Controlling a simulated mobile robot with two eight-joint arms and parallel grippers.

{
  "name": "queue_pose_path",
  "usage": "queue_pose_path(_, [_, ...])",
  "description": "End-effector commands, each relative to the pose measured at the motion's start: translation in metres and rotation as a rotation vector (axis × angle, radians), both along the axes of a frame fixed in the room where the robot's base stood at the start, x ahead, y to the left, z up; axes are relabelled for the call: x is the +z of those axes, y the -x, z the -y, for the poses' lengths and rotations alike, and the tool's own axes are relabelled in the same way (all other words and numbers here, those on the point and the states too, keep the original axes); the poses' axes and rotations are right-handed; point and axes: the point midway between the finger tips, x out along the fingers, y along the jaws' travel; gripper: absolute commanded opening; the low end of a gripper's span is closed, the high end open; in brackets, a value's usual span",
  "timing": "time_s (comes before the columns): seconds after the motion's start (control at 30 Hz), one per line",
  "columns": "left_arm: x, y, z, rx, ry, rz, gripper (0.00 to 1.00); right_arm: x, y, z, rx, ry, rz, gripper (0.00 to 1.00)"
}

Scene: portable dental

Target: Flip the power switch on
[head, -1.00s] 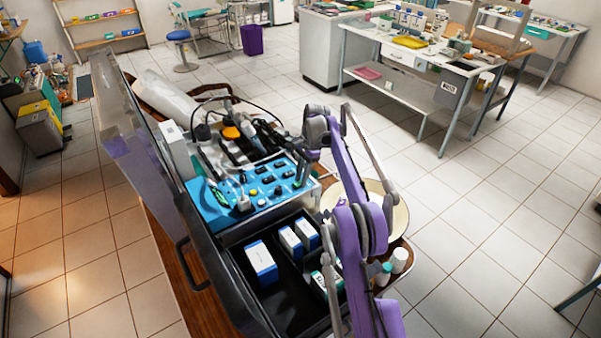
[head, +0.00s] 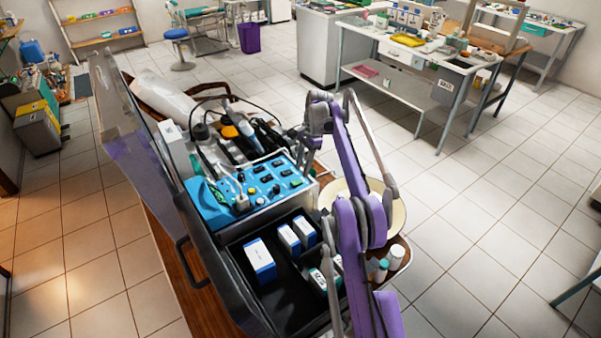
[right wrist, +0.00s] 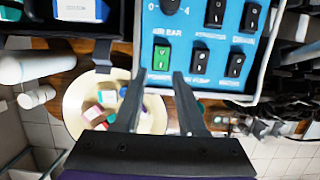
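The blue control panel (head: 262,184) is on the dental unit in the open case in the head view. It fills the top of the right wrist view (right wrist: 187,50). There, a green rocker switch (right wrist: 161,57) sits at the panel's lower left, above a blurred label that seems to read POWER; it looks lit green. Several black rocker switches (right wrist: 198,62) are beside and above it. My right gripper (right wrist: 158,80) is open and empty, its fingertips apart near the panel's lower edge, below the green switch. In the head view it (head: 297,133) is near the panel's far right corner. My left gripper is not in view.
The case's black tray (head: 275,290) holds white-and-blue boxes. A round cream bowl (head: 396,215) stands right of the unit, with small bottles (head: 396,257) close by. Cords and handpieces lie behind the panel. The tiled floor to the right is open.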

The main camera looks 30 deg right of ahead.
Motion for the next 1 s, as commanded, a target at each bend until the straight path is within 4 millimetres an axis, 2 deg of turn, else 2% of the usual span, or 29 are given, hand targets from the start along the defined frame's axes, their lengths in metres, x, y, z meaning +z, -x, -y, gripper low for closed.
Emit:
queue_pose_path(0.03, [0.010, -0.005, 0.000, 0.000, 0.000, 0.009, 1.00, 0.018, -0.003, 0.004, -0.002, 0.001, 0.006, 0.40])
queue_pose_path(0.1, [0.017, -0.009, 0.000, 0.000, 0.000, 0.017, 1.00, 0.032, -0.003, 0.007, -0.002, 0.001, 0.006, 0.40])
queue_pose_path(0.3, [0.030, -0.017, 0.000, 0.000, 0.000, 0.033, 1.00, 0.060, -0.004, 0.015, 0.001, 0.001, 0.005, 0.40])
queue_pose_path(0.47, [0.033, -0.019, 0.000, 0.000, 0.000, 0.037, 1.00, 0.067, -0.003, 0.018, 0.000, 0.001, 0.003, 0.40])
queue_pose_path(1.0, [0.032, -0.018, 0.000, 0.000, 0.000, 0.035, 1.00, 0.066, -0.002, 0.017, 0.003, 0.001, 0.002, 0.40])
